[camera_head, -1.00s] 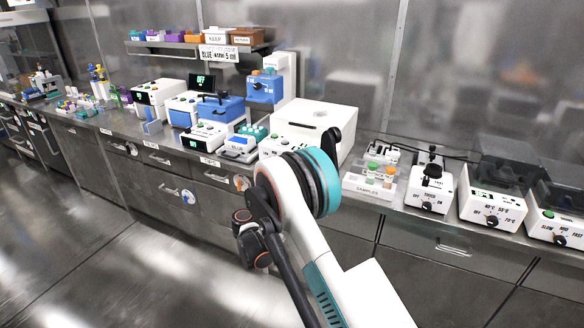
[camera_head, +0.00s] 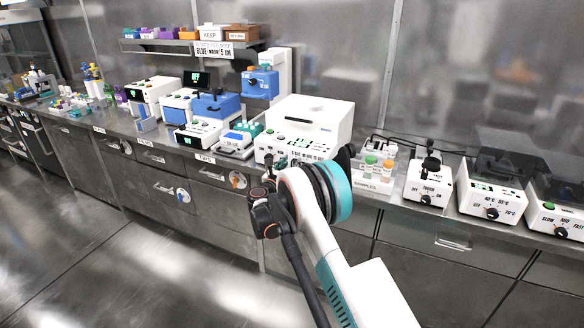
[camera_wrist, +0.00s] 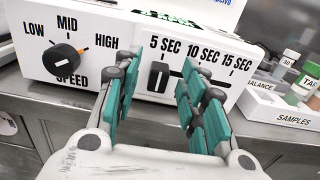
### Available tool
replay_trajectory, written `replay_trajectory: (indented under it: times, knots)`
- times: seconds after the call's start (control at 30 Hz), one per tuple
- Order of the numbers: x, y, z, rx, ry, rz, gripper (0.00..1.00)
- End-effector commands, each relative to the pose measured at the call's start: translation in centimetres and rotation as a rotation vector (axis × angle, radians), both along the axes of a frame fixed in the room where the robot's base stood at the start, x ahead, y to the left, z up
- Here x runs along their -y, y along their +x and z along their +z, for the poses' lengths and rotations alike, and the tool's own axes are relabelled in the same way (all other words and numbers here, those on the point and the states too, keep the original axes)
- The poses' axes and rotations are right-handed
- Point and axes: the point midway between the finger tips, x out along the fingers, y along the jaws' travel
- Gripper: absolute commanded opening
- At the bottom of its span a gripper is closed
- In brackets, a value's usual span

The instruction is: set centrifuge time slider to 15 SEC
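The centrifuge (camera_head: 322,114) is a white box with a lid, standing on the bench beyond my arm. Its front panel fills the upper wrist view. The time slider (camera_wrist: 157,76) is a black upright handle at the left end of a dark horizontal slot, below the 5 SEC label (camera_wrist: 165,46). The 15 SEC label (camera_wrist: 236,60) is to the right. My gripper (camera_wrist: 158,80) is open, with teal pads. Its fingers stand either side of the slider in the picture, with visible gaps. I cannot tell the depth between fingertips and panel.
The black speed knob (camera_wrist: 66,62) is left of the slider; its orange mark faces right. A white samples box (camera_wrist: 282,112) stands close at the right. More white devices, one a stirrer-like unit (camera_head: 428,186), line the bench to the right. Floor in front is open.

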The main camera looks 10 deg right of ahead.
Motion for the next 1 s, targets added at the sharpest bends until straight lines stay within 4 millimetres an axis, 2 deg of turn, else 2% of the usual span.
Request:
replay_trajectory:
  times: [0.2, 0.47, 0.5, 0.63, 0.67, 0.87, 1.0]
  knots:
    - [0.9, 1.2, 0.0, 0.000, 0.000, 0.000, 0.38]
    - [0.9, 1.3, 0.1, 0.000, 0.000, 0.001, 0.38]
    - [0.9, 1.3, 0.1, 0.000, 0.000, 0.001, 0.34]
    - [0.9, 1.2, 0.1, 0.000, 0.000, 0.000, 0.04]
    - [0.9, 1.2, 0.1, 0.000, 0.000, 0.001, 0.00]
    - [1.1, 1.1, 0.1, 0.000, 0.000, 0.000, 0.00]
    - [3.1, -0.3, 0.1, 0.000, 0.000, -0.003, 0.00]
